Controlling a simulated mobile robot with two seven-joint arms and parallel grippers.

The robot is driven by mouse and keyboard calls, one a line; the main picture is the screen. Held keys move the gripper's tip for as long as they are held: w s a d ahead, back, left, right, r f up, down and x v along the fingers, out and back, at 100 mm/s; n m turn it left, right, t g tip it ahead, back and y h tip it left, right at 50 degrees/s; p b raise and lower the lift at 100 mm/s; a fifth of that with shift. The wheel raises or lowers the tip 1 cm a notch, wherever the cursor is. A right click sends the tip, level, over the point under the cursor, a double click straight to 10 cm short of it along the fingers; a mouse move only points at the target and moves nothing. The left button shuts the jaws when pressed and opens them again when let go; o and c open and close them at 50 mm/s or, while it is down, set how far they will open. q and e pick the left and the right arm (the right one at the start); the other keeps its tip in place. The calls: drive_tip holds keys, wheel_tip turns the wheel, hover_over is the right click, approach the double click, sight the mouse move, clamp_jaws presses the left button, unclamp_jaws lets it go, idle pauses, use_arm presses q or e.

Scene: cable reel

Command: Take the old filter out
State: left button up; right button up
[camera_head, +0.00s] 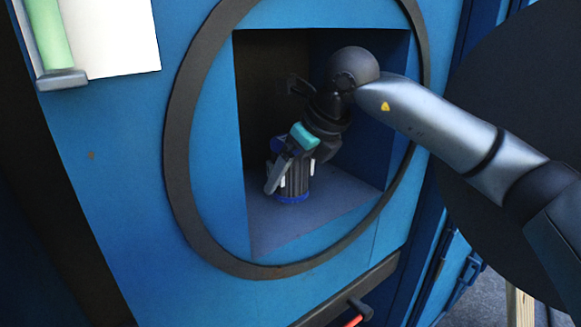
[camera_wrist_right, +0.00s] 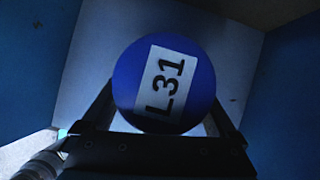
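A filter stands upright on the floor of the square recess in the blue cabinet: a dark ribbed cylinder (camera_head: 296,180) with a blue rim at its bottom. In the right wrist view a round blue end (camera_wrist_right: 203,92) with a white label reading "L31" faces the camera. My right gripper (camera_head: 289,178) reaches down into the recess, with its fingers on either side of the filter. In the wrist view its dark fingers (camera_wrist_right: 163,92) lie close against both edges of the blue end. Whether they press on it, I cannot tell. My left gripper is out of view.
A dark ring (camera_head: 178,150) surrounds the recess (camera_head: 270,228), whose walls stand close around my right gripper. A green cylinder (camera_head: 50,35) sits in a grey holder before a white panel at upper left. A red-ended handle (camera_head: 357,312) is below.

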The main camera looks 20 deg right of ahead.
drive_tip(key=c, duration=1.4)
drive_tip(key=shift+r, duration=0.15)
